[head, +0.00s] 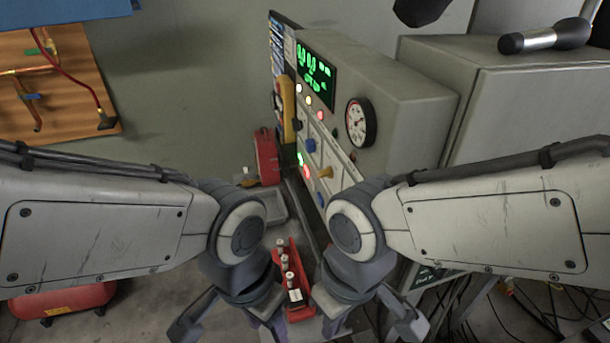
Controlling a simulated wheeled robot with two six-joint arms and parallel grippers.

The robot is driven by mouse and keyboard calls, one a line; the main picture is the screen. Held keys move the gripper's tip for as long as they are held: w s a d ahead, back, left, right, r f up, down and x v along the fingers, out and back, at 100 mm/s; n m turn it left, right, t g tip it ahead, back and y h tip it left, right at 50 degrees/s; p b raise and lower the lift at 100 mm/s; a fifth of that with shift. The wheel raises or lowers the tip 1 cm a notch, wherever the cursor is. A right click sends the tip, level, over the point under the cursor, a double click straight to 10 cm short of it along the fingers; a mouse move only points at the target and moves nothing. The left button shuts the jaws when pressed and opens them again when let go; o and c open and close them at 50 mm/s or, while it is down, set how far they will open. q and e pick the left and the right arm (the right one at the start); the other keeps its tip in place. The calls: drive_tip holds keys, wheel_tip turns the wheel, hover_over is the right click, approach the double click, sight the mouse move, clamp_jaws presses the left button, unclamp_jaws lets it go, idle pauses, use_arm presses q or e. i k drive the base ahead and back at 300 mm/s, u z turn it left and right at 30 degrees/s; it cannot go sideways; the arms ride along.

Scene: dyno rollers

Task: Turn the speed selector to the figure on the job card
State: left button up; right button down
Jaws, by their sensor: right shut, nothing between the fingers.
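The grey control cabinet (405,95) has a sloped-looking front panel with a green-lit display (316,72). Its lower line seems to read STOP. Below are lamps, a blue knob (310,146), a yellow knob (325,172) and a lower blue knob (320,199). I cannot tell which is the speed selector. A dark blue sheet with lines of print (277,45) is left of the display; I cannot tell whether it is the job card. My right gripper (336,322) is shut and empty, low and apart from the knobs.
A round gauge (360,122) is on the cabinet. A yellow handset-like thing (288,108) hangs at the panel's left edge. A red case (267,157) stands behind. A red tray with small cylinders (295,270) lies between my wrists. A torch-like tool (545,36) rests on the right cabinet.

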sight(297, 125)
drive_tip(key=u, duration=2.25)
drive_tip(key=i, duration=1.8)
drive_tip(key=z, duration=3.25)
